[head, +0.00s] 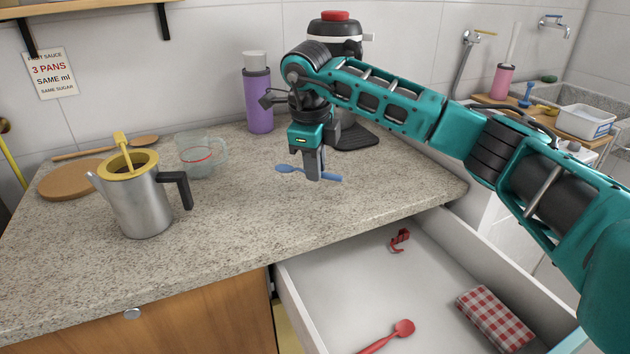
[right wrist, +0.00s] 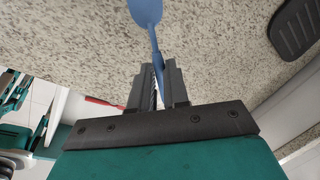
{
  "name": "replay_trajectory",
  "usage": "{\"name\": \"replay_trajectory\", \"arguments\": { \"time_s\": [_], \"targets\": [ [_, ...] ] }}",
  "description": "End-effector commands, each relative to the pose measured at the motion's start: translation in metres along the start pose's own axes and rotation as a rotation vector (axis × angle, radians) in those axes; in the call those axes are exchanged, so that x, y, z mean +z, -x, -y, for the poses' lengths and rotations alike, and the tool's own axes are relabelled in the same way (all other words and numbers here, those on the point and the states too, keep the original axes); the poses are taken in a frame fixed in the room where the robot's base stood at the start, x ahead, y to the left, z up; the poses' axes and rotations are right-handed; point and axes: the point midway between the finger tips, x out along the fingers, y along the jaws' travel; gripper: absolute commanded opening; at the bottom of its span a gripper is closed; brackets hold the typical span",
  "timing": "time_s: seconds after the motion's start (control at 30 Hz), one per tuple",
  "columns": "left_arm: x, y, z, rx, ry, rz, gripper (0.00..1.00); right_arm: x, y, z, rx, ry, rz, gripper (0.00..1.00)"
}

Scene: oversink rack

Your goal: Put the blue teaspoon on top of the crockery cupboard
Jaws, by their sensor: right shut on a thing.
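The blue teaspoon (head: 289,169) is held between the fingers of my right gripper (head: 314,176), over the speckled worktop in the head view. Its bowl points left and its handle sticks out to the right. In the right wrist view the fingers (right wrist: 163,82) are shut on the handle, and the spoon (right wrist: 147,12) runs up out of the frame. Whether it touches the worktop is hard to tell. My left gripper is not in view. I cannot pick out the crockery cupboard in either view.
A metal jug (head: 142,205) with a yellow spoon, a glass cup (head: 197,158) and a purple bottle (head: 258,100) stand on the worktop (head: 250,225). An open drawer (head: 345,290) holds a red spoon (head: 402,328), a red clip-like item (head: 399,240) and a checked cloth (head: 495,318).

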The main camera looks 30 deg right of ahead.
Motion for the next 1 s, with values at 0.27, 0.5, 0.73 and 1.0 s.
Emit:
{"name": "replay_trajectory", "arguments": {
  "time_s": [0.27,0.5,0.73,1.0],
  "targets": [
    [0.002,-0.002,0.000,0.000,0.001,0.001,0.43,-0.001,-0.036,-0.007,0.001,0.000,-0.001,0.00],
    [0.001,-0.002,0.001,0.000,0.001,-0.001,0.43,0.000,-0.036,-0.007,0.001,0.000,-0.001,0.00],
    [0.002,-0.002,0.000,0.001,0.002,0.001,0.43,0.000,-0.038,-0.008,0.001,0.000,-0.001,0.27],
    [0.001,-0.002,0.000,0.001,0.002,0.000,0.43,0.000,-0.039,-0.009,0.004,0.002,-0.003,0.41]
  ]
}}
